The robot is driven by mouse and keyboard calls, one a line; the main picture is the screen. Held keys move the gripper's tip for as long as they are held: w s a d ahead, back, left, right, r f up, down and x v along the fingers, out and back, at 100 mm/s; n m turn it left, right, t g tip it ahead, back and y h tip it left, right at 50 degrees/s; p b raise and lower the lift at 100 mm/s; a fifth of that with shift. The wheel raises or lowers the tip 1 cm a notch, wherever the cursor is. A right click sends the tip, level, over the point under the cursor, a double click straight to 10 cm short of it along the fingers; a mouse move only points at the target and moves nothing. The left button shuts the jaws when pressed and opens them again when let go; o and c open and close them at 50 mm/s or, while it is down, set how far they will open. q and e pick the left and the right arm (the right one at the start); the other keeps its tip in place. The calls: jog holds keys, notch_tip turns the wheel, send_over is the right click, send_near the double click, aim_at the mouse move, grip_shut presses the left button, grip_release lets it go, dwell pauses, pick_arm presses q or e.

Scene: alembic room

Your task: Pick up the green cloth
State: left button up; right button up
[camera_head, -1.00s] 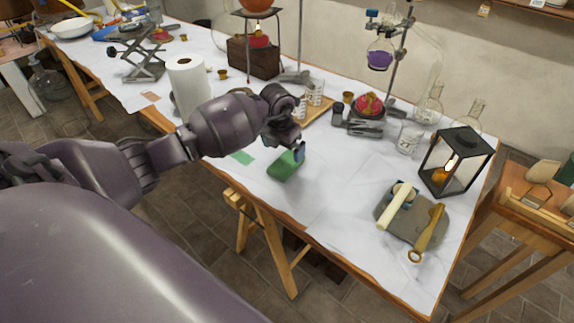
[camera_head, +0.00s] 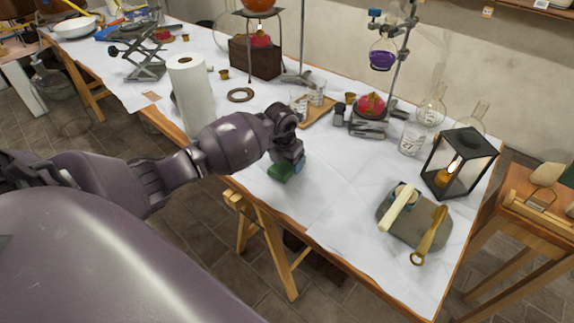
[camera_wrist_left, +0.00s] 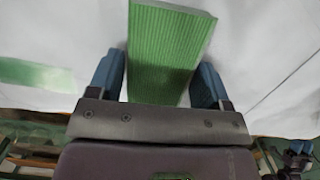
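The green cloth (camera_head: 279,174) looks like a thick folded block with a ribbed top. It lies on the white-covered table near its front edge. In the left wrist view the cloth (camera_wrist_left: 165,45) lies lengthwise between the two blue fingers. My left gripper (camera_head: 287,163) points down over the cloth and hides part of it in the head view. In the left wrist view the left gripper (camera_wrist_left: 159,82) is open, with a finger on each side of the cloth and narrow gaps beside it. My right gripper is in neither view.
A flat green patch (camera_wrist_left: 35,75) lies left of the cloth in the wrist view. A paper towel roll (camera_head: 192,95) stands behind my left forearm. A wooden tray (camera_head: 318,115) with glasses is behind the gripper. The table is clear right of the cloth, up to a slate board (camera_head: 412,232).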

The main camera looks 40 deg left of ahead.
pick_arm(q)
jog(key=shift+c, duration=1)
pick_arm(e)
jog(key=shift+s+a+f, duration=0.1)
pick_arm(q)
jog(key=shift+r, duration=0.1)
notch_tip(320, 180, up, 20)
jog(key=p, duration=0.2)
jog(key=shift+p, duration=0.3)
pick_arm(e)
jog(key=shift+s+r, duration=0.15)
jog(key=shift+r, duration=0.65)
